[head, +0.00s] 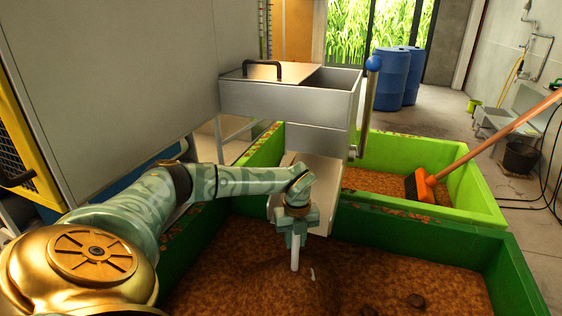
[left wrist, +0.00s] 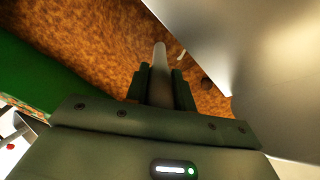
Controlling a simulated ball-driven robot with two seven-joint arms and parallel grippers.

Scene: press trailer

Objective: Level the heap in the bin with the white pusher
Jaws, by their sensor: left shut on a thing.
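My left gripper (head: 295,238) points down over the dark green bin (head: 440,227) and is shut on the white pusher (head: 295,257). Only a pale rod of the pusher shows below the fingers; its lower end is at or just above the brown heap (head: 240,270). In the left wrist view the pale rod of the pusher (left wrist: 160,65) stands out between the two dark fingers (left wrist: 160,88), with the brown heap (left wrist: 90,45) beyond. I cannot tell whether it touches the heap. My right gripper is not in view.
A grey metal chute (head: 318,170) comes down beside the gripper from a steel box (head: 300,95). A light green bin (head: 470,200) behind holds brown matter and an orange broom (head: 425,185). Dark lumps (head: 415,300) lie on the heap. Blue barrels (head: 390,75) stand farther back.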

